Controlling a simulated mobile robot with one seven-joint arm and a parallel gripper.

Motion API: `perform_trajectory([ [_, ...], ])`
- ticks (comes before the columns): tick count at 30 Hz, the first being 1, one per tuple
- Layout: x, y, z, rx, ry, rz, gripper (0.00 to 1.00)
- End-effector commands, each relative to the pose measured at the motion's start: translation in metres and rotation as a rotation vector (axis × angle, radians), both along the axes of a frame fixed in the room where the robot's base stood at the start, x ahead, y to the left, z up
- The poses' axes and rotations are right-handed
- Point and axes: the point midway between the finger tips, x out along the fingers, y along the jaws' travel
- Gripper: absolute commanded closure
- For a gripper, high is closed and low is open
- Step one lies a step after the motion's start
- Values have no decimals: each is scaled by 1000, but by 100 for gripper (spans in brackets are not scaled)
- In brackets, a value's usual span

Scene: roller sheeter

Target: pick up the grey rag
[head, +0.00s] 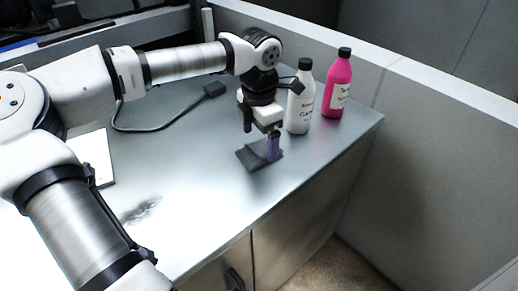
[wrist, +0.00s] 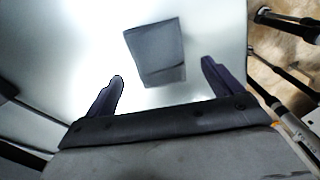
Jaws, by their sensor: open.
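The grey rag (head: 247,158) lies flat on the metal worktop (head: 190,200), near its front edge. It is a dark, roughly square cloth. In the wrist view the rag (wrist: 156,53) lies ahead of the fingertips, between their lines. My gripper (head: 260,147) points down over the rag and hides part of it in the head view. In the wrist view my gripper (wrist: 162,72) has its two purple fingers spread wide, with nothing between them. The exact height of the fingertips above the rag is hard to tell.
A white bottle (head: 300,100) and a pink bottle (head: 337,85), both black-capped, stand just behind and right of my gripper. A black cable (head: 150,130) with a plug lies at the back left. A dark smudge (head: 141,210) marks the worktop. A low wall (head: 410,80) runs behind.

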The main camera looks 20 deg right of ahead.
Motion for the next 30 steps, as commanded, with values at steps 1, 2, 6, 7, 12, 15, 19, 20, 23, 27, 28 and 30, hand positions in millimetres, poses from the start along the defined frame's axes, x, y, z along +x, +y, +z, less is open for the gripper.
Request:
perform_trajectory([
  [1, 0, 0, -5, 1, 2, -1, 9],
  [2, 0, 0, -10, 1, 3, -1, 9],
  [6, 0, -1, -27, 0, 1, -1, 9],
  [7, 1, -1, -29, -1, 0, -1, 9],
  [12, 1, -1, -31, -2, -2, 0, 9],
  [15, 1, -1, -31, -1, -1, 0, 13],
  [19, 1, -1, -31, -1, -1, 0, 30],
  [20, 1, -1, -31, -1, -1, 0, 34],
  [23, 1, -1, -31, -1, -1, 0, 47],
  [27, 1, -1, -31, -1, -1, 0, 57],
  [28, 1, -1, -31, -1, -1, 0, 57],
  [30, 1, -1, -31, -1, -1, 0, 57],
])
